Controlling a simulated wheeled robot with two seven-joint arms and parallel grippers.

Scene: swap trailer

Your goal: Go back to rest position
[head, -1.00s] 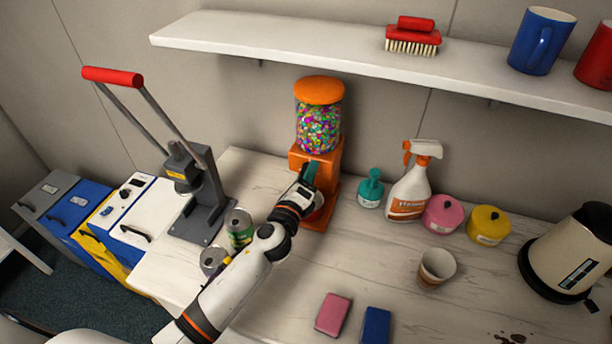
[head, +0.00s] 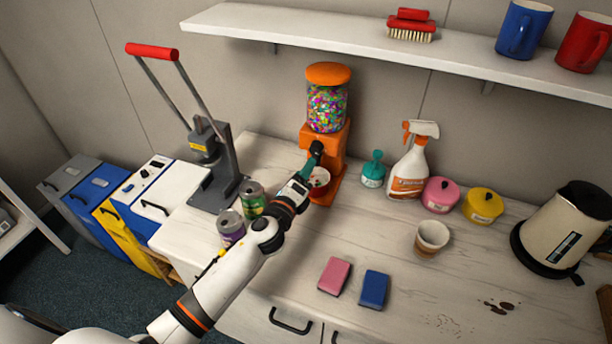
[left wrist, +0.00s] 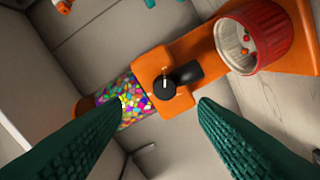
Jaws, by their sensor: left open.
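My left gripper (head: 311,165) is in front of the orange candy dispenser (head: 338,146), at the height of its spout. Its two green fingers are apart with nothing between them, as the left wrist view (left wrist: 155,115) shows. Beyond the fingers, that view has the dispenser's black knob (left wrist: 165,87) and jar of coloured candies (left wrist: 130,103). A red cup (left wrist: 253,38) with a white inside and a few candies stands at the dispenser's base. The left forearm and gripper partly cover it in the head view (head: 320,178). My right gripper is out of view.
Two cans (head: 253,200) stand beside my left forearm, near a grey press (head: 215,170). A spray bottle (head: 410,170), pink tin (head: 440,194), yellow tin (head: 482,205), paper cup (head: 431,237), kettle (head: 568,228) and two sponges (head: 374,289) occupy the counter. A shelf (head: 330,32) runs above.

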